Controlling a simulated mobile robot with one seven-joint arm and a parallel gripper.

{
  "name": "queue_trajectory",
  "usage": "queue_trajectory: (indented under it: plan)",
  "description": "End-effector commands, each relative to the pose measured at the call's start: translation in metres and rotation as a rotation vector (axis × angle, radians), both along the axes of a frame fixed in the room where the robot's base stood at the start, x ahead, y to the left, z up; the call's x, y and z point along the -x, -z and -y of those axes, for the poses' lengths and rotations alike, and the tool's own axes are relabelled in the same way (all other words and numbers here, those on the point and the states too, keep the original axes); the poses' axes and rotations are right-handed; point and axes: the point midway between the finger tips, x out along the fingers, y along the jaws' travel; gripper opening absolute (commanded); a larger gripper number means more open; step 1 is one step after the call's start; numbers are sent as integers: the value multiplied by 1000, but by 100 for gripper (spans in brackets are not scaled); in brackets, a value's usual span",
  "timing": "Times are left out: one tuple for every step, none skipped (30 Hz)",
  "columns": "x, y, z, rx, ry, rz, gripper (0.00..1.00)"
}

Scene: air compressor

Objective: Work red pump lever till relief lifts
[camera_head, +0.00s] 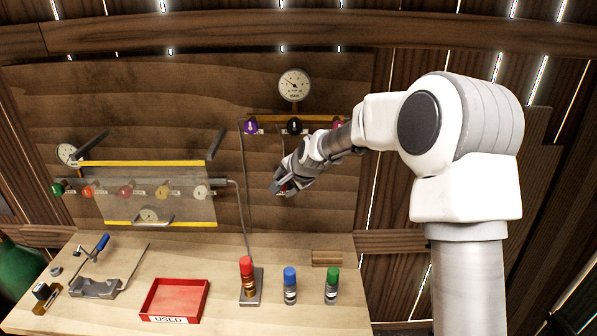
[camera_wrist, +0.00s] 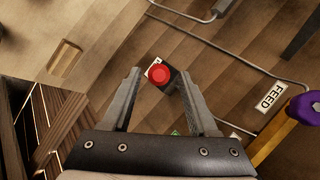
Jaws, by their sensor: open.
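In the head view, a red upright grip (camera_head: 247,268) stands on a grey metal base (camera_head: 257,290) on the bench, with a thin pipe rising behind it; it looks like the pump lever. My gripper (camera_head: 278,187) is well above it and to its right, in front of the wooden board. In the wrist view, my gripper (camera_wrist: 159,80) is open and empty. A red round knob (camera_wrist: 160,73) on a dark mount with a white label shows between the fingertips; I cannot tell whether they touch it. A gauge (camera_head: 294,84) is at the board's top.
Blue-topped (camera_head: 290,285) and green-topped (camera_head: 332,285) cylinders stand right of the grip. A red tray (camera_head: 174,299) marked USED is left. A wooden block (camera_head: 327,258) lies behind. A purple knob (camera_head: 250,127) and black knob (camera_head: 294,126) sit above my gripper. A clear panel (camera_head: 150,207) covers several knobs.

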Motion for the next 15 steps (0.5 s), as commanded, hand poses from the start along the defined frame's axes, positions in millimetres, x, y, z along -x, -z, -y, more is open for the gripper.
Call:
queue_trajectory:
  plan:
    - [5, -7, 4, 0, 2, 5, 60]
    - [8, -11, 6, 1, 1, 5, 60]
    - [13, -16, 8, 0, 1, 4, 60]
    - [16, -20, 10, 1, 1, 5, 60]
    - [19, -24, 12, 1, 2, 4, 60]
    - [23, -30, 14, 1, 2, 6, 60]
    - [27, -34, 16, 0, 2, 5, 60]
    - [30, -38, 18, 0, 2, 5, 60]
    - [35, -43, 20, 1, 1, 5, 60]
    - [38, -47, 22, 2, 1, 6, 60]
    - [41, -51, 24, 1, 3, 5, 60]
    - [45, -57, 26, 0, 3, 6, 60]
    - [49, -61, 28, 1, 2, 5, 60]
    - [52, -64, 29, 1, 2, 5, 60]
    - [56, -70, 32, 1, 3, 7, 60]
